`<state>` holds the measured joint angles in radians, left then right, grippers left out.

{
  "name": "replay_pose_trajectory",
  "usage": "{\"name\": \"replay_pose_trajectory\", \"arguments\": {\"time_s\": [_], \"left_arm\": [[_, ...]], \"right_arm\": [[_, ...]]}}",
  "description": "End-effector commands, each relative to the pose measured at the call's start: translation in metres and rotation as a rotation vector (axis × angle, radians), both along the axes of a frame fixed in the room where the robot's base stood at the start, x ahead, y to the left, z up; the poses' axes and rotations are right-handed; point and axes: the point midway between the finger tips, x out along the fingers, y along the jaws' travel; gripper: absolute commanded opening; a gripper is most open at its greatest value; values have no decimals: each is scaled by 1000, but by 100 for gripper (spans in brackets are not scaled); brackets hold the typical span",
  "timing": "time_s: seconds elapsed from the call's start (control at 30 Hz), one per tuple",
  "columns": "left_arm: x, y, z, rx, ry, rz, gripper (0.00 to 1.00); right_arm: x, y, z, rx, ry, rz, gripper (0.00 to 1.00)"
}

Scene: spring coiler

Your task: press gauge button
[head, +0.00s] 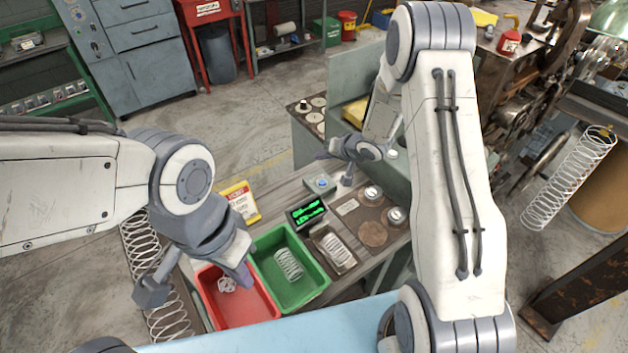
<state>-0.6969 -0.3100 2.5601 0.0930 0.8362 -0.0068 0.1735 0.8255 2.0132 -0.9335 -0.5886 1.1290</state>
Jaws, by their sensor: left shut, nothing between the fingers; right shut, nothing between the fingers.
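A small grey-green box with a blue button (322,182) sits on the bench, behind a dark gauge display (307,212) with green text. My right gripper (322,154) is shut and empty. It points left and appears just beyond the button box, apart from the button; its exact height is unclear. My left gripper (245,277) is shut and empty, pointing down over or near the red bin (262,308).
A green bin (314,268) holds a spring; the red bin holds a tangled one. A yellow-and-red sign (241,203) stands left of the display. Round knobs (373,193) and a disc lie to the right. My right arm hides part of the machine.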

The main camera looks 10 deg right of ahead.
Motion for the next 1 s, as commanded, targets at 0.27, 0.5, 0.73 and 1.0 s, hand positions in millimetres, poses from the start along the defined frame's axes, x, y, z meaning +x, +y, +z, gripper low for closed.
{"name": "replay_pose_trajectory", "arguments": {"time_s": [0.27,0.5,0.73,1.0], "left_arm": [[0,0,-2,0,0,0,0],[0,0,-18,0,0,2,0],[0,0,-50,0,1,7,0],[0,0,-78,0,1,10,0]], "right_arm": [[-2,-9,-1,-2,1,-10,0],[-2,-7,-17,-3,1,-8,0],[-2,-6,-47,-3,1,-7,0],[-1,-5,-80,-3,1,-5,0]]}}
